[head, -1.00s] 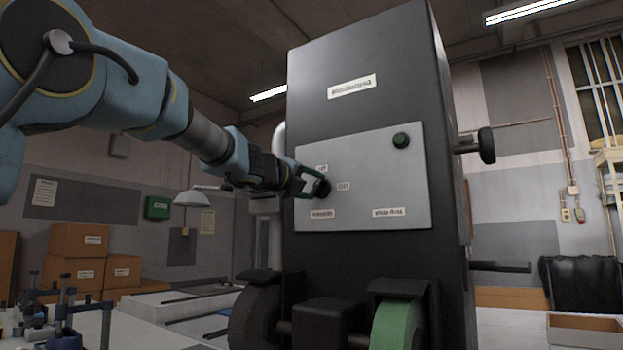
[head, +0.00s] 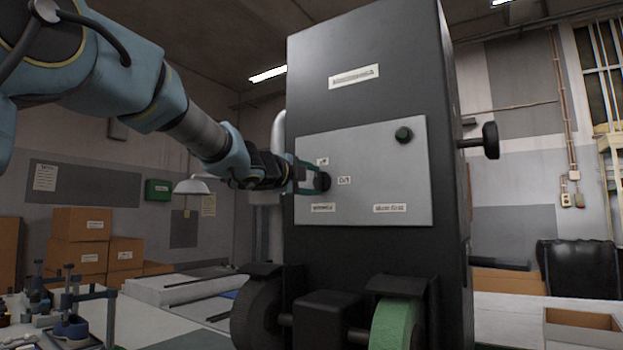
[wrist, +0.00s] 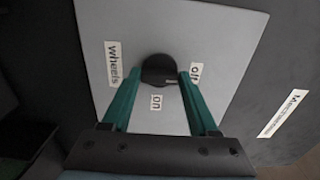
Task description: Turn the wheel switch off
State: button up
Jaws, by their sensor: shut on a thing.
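The wheel switch is a round black knob (head: 324,181) on the grey panel (head: 370,150) of a tall dark machine. In the wrist view the knob (wrist: 159,70) sits between labels reading "wheels", "on" and what looks like "off". My gripper (head: 316,179) reaches it from the left, with its green fingers on either side. In the wrist view the fingertips of my gripper (wrist: 160,76) close on the knob's sides. Which label the knob points to is unclear.
A second dark round control (head: 404,134) is at the panel's upper right. A dark wheel (head: 256,312) and a green wheel (head: 397,324) sit below the panel. A black knob on a rod (head: 490,140) sticks out at right. Cardboard boxes (head: 82,240) stand far left.

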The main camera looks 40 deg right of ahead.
dwell(0.4)
jog(key=o, duration=1.4)
jog(key=shift+a, duration=0.1)
jog(key=b+v, duration=0.2)
jog(key=v, duration=0.8)
jog(key=shift+a, duration=0.3)
jog(key=shift+f, duration=0.1)
